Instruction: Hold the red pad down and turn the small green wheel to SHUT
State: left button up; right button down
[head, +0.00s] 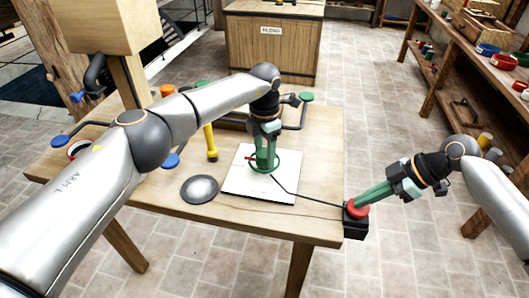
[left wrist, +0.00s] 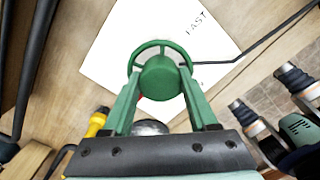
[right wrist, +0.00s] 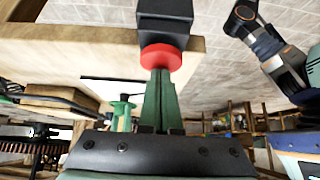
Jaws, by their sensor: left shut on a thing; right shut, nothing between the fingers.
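The small green wheel (left wrist: 160,78) stands over a white plate (head: 285,188) on the wooden table. My left gripper (head: 264,160) comes down from above and is shut on the wheel, its fingers on either side of the hub in the left wrist view. A small red mark shows beside the wheel; the wheel's exact setting is hard to read. The red pad (head: 357,209) sits on a black box (head: 355,228) at the table's front right corner. My right gripper (head: 365,200) is shut and empty, its fingertips touching the pad. I cannot tell how far the pad is pressed.
A dark cable runs from the plate to the black box. A wooden crate (head: 272,45) stands behind, and a shelf bench (head: 465,75) at right.

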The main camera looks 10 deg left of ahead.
dwell(0.5)
pick_arm(q)
jog(key=o, duration=1.4)
jog(key=shift+r, duration=0.1)
notch_tip(320, 180, up, 12)
jog(key=shift+f, duration=0.1)
notch_tip(320, 180, up, 7)
jog(key=p, duration=0.7)
send_over(265, 152)
jog(key=shift+a+f, duration=0.1)
jog(key=shift+f, duration=0.05)
pick_arm(e)
notch_tip(265, 152, up, 7)
